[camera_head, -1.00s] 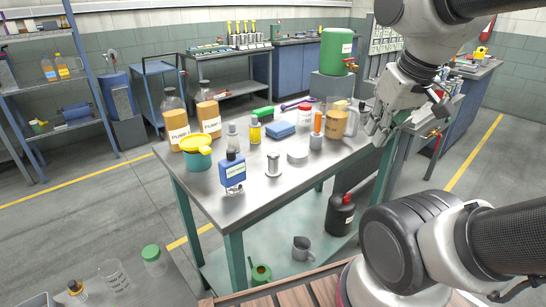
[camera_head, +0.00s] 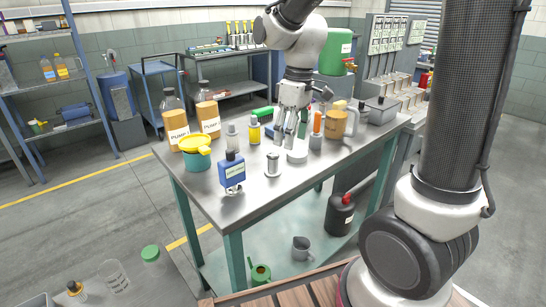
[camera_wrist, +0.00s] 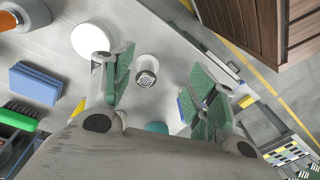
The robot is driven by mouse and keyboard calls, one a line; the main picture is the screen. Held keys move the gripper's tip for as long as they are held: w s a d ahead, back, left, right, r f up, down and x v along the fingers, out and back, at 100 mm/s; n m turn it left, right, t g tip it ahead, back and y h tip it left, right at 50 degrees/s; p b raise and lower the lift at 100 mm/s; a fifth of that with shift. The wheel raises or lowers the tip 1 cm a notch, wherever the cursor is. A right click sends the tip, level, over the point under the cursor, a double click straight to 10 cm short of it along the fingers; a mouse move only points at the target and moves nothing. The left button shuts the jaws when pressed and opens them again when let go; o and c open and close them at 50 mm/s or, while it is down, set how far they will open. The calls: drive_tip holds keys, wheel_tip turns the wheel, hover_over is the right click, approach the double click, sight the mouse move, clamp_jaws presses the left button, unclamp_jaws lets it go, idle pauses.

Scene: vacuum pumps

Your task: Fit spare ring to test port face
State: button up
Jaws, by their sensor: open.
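A short flanged metal stub (camera_head: 273,165), which looks like the test port, stands upright on the metal workbench. In the wrist view the port (camera_wrist: 147,72) shows a round end with a dark mesh inside, between my finger tips in the picture. A low pale round disc or dish (camera_head: 297,155) lies just right of it; it also shows in the wrist view (camera_wrist: 91,39). I cannot make out a separate spare ring. My gripper (camera_head: 291,138) points down above the bench near the disc. Its green-padded fingers are spread wide and empty in the wrist view (camera_wrist: 163,82).
A grey cup (camera_head: 315,141) and an amber jug (camera_head: 336,124) stand right. A blue block (camera_wrist: 36,83) and green brush (camera_wrist: 19,118) lie nearby.

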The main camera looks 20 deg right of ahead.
sight(273, 154)
drive_tip(key=w+n, duration=0.1)
drive_tip(key=w+a+n, duration=0.1)
drive_tip(key=n, duration=0.1)
drive_tip(key=w+a+r+n, duration=0.1)
drive_tip(key=shift+w+n+t+y, duration=0.3)
drive_tip(key=shift+w+n, duration=0.05)
drive_tip(key=shift+n, duration=0.05)
drive_tip(key=f, duration=0.5)
drive_tip(key=a+f, duration=0.1)
drive_tip(key=f, duration=0.1)
drive_tip(key=shift+w+f, duration=0.25)
drive_tip(key=shift+w, duration=0.1)
drive_tip(key=c, duration=0.9)
